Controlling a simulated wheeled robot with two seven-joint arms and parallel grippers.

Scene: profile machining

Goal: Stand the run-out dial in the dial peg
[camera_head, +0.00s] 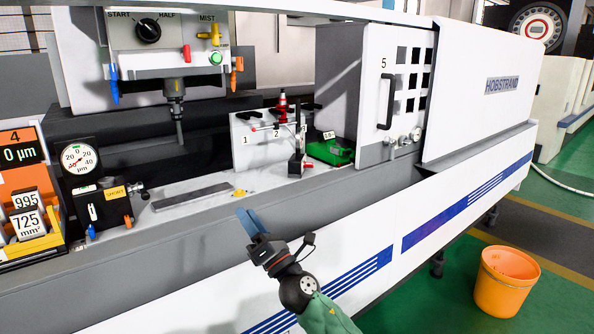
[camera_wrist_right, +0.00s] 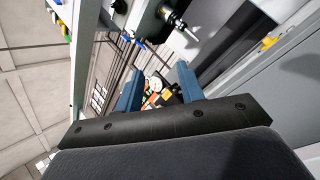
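A round white dial (camera_head: 80,156) marked in µm stands upright at the left, behind a dark box with a SHORT label (camera_head: 115,193). I cannot tell what holds the dial from below, and I cannot pick out the dial peg for sure. My right gripper (camera_head: 252,222) has blue fingers and is in front of the machine bed, well to the right of the dial and apart from everything. In the right wrist view its fingers (camera_wrist_right: 158,88) are spread, with nothing held. A small round white face (camera_wrist_right: 154,84) shows far off between them. My left gripper is out of view.
A grey bar (camera_head: 193,196) lies on the machine ledge. A white numbered rack (camera_head: 257,156), a red-topped tool (camera_head: 283,104) and a green block (camera_head: 331,151) stand further right. The spindle (camera_head: 176,105) hangs above. An orange bucket (camera_head: 507,282) is on the floor.

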